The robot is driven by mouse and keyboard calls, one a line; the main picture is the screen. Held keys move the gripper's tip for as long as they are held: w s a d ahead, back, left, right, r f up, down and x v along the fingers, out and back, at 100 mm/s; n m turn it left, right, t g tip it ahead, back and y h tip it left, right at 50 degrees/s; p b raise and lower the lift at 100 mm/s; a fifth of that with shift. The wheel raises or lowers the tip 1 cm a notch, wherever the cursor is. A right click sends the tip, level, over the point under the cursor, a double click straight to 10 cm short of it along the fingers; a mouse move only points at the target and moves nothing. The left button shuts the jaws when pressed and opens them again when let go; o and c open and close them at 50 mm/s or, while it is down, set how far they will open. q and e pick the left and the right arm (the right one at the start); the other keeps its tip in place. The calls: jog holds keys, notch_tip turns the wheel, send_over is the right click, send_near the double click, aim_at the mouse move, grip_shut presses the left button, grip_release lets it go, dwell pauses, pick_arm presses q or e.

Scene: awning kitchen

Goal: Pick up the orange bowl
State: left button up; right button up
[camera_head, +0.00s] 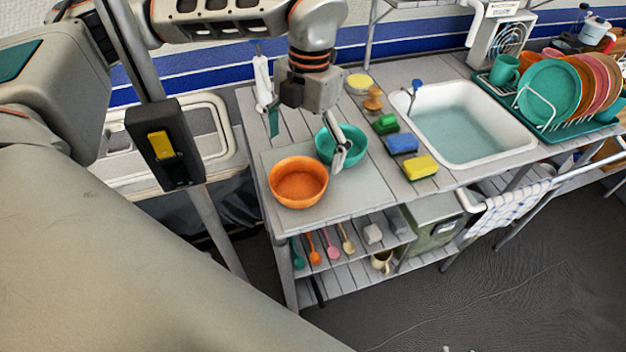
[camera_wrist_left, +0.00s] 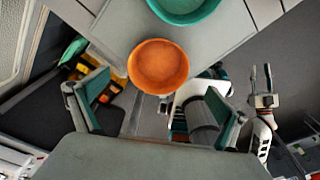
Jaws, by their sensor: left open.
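The orange bowl (camera_head: 298,182) stands upright and looks empty on the near left part of the grey worktop, in the head view. It also shows in the left wrist view (camera_wrist_left: 158,66), ahead of the fingers and between their lines. My left gripper (camera_head: 306,136) is above the worktop, behind the orange bowl, with its fingers spread and nothing between them. Its two fingers also frame the left wrist view (camera_wrist_left: 158,112). One finger overlaps the teal bowl in the head view; contact cannot be told. What looks like my right gripper (camera_wrist_left: 261,84) shows small at the right of the wrist view.
The teal bowl (camera_head: 326,150) stands close behind and right of the orange bowl. Sponges (camera_head: 402,143), a brush (camera_head: 373,99) and the sink (camera_head: 462,120) lie to the right. A dish rack with plates (camera_head: 548,92) stands at far right. Bare worktop (camera_head: 345,192) lies right of the orange bowl.

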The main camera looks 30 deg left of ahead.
aim_at(297, 190)
pick_arm(q)
jog(key=f, duration=0.2)
jog(key=s+f, duration=0.1)
jog(key=f, duration=0.4)
jog(key=shift+s+a+f, duration=0.25)
jog(key=shift+s+f, duration=0.05)
jog(key=c, duration=1.1)
